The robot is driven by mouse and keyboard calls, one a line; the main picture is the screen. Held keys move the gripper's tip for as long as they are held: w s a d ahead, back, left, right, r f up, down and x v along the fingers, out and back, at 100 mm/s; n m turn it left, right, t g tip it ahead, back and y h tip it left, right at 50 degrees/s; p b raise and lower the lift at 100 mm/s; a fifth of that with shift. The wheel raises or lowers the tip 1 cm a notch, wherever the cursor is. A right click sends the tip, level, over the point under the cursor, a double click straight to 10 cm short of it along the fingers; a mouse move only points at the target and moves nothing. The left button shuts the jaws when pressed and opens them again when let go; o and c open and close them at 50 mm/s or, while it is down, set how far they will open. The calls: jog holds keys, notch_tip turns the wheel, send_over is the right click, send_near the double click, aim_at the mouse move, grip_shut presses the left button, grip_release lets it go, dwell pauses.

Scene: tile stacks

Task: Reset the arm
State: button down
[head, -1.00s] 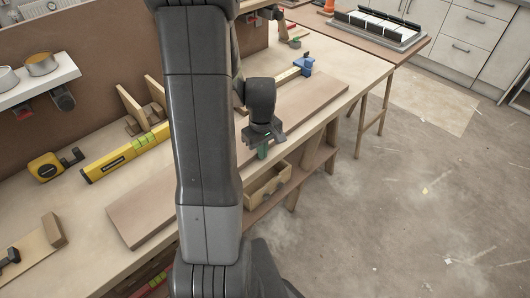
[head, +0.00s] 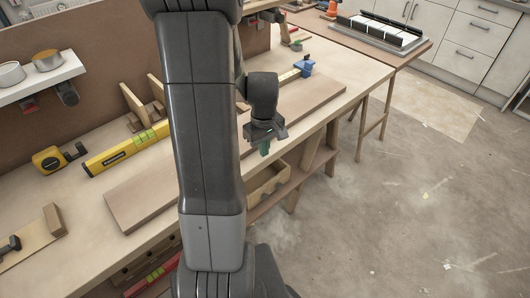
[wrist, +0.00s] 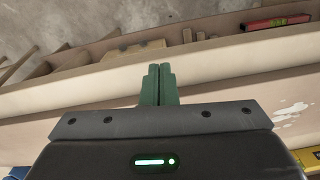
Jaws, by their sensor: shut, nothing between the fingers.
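My gripper (head: 265,148) hangs from my arm in the head view, over the front edge of the workbench and beside a long wooden board. In the wrist view its two green fingers (wrist: 158,84) are pressed together with nothing between them. They point toward the bench edge and the lower shelf. My arm covers the middle of the head view and hides part of the bench.
The workbench (head: 40,205) carries the board (head: 150,196), a yellow level (head: 125,150) and a tape measure (head: 50,160). A blue clamp (head: 304,67) is at the far end. The floor (head: 400,220) at right is clear.

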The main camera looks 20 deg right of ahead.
notch_tip(320, 180, up, 8)
jog(key=shift+f, duration=0.2)
dwell(0.3)
